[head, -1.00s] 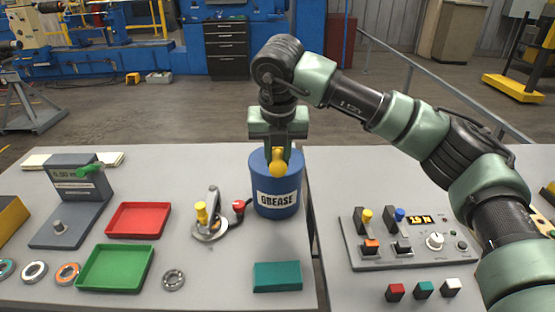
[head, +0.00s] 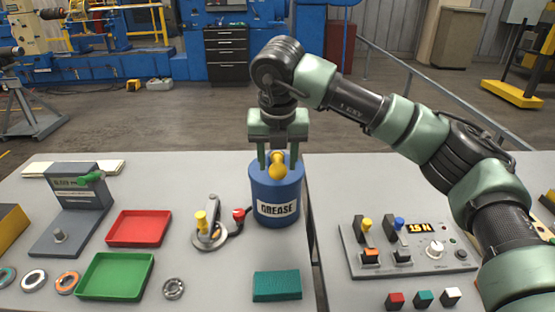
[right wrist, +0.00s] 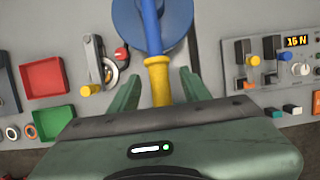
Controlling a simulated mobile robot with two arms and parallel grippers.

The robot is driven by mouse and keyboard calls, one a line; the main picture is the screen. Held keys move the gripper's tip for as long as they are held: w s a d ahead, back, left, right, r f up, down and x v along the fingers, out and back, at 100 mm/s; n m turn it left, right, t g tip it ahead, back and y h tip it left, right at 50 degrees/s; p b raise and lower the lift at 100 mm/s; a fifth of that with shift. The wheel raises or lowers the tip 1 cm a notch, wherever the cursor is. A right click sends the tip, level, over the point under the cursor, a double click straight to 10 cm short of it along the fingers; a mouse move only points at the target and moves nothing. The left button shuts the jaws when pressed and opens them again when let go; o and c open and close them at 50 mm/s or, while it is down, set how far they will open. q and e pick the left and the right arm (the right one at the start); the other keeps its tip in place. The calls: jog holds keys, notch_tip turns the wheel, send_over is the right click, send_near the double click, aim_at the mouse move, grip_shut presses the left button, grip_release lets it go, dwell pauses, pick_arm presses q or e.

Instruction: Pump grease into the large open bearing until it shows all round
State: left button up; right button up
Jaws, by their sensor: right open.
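A blue grease can (head: 262,188) labelled GREASE stands at the right of the left table. Its yellow pump handle (head: 278,167) sits at the top; in the right wrist view the yellow handle (right wrist: 159,82) ends a blue bar (right wrist: 151,25). My right gripper (head: 278,158) is open, one finger on each side of the handle, apart from it. An unsealed-looking metal bearing (head: 173,288) lies right of the green tray; grease in it is too small to make out. A small fixture (head: 209,237) with a yellow-knobbed lever stands left of the can. My left gripper is out of view.
A red tray (head: 139,228), a green tray (head: 115,276), several rings and a gauge stand (head: 78,192) fill the left. A teal block (head: 277,286) lies before the can. A control panel (head: 409,247) with switches is on the right table.

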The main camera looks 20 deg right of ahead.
jog(key=shift+r+p, duration=1.7)
jog(key=shift+r, duration=1.7)
jog(key=shift+s, duration=0.1)
jog(key=shift+c, duration=0.4)
